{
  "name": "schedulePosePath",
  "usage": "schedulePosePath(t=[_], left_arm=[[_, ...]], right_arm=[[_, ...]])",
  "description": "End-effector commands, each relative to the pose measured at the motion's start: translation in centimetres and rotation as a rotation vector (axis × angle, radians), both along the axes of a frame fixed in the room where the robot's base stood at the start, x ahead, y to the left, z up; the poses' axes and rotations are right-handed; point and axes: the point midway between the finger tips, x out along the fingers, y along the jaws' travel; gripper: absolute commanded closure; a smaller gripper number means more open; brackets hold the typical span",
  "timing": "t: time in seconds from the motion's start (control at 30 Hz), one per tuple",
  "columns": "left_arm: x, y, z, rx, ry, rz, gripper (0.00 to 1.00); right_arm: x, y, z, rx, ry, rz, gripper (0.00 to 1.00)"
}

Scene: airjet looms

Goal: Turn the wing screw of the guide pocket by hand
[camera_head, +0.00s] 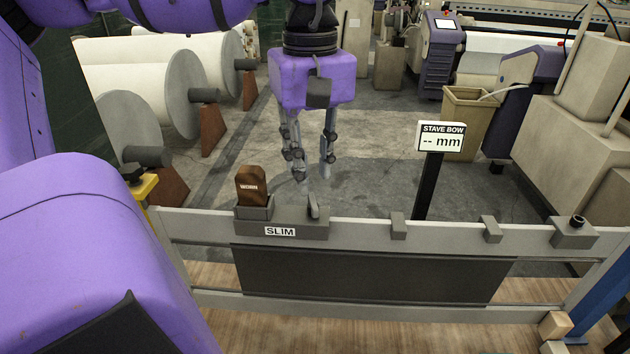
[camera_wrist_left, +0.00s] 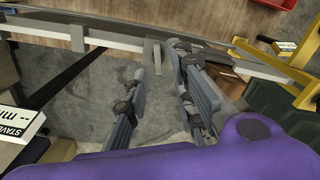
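The guide pocket is a grey block labelled SLIM (camera_head: 318,230) on the rail of a frame. A brown piece marked WORN (camera_head: 251,184) stands upright in a grey holder at its left end. A small upright grey part, apparently the wing screw (camera_head: 314,208), rises from the block. My left gripper (camera_head: 314,174) points down just above and behind it, with its fingers apart and nothing visible between them. Contact cannot be told. In the left wrist view the open fingers (camera_wrist_left: 165,65) reach toward the rail, and one hides much of the pocket. My right gripper is not in view.
The pale rail (camera_head: 360,232) carries grey brackets (camera_head: 398,226) and a dark panel (camera_head: 365,275) below. A STAVE BOW display (camera_head: 442,136) stands on a black post behind it. Large white rolls (camera_head: 145,75) stand at back left. Grey floor lies open behind the rail.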

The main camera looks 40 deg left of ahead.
Motion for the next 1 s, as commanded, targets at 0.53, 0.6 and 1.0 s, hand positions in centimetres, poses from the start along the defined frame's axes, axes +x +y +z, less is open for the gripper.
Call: schedulePosePath(t=[0.53, 0.6, 1.0], left_arm=[[0.0, 0.0, -5.6, 0.0, 0.001, 0.001, 0.77], [0.0, 0.0, -5.6, -0.001, 0.0, 0.001, 0.77], [0.1, 0.0, -5.8, -0.001, 0.0, 0.001, 0.83]], right_arm=[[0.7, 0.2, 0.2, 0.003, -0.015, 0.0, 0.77], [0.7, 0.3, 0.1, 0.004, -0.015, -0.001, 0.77], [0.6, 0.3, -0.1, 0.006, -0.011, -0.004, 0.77]])
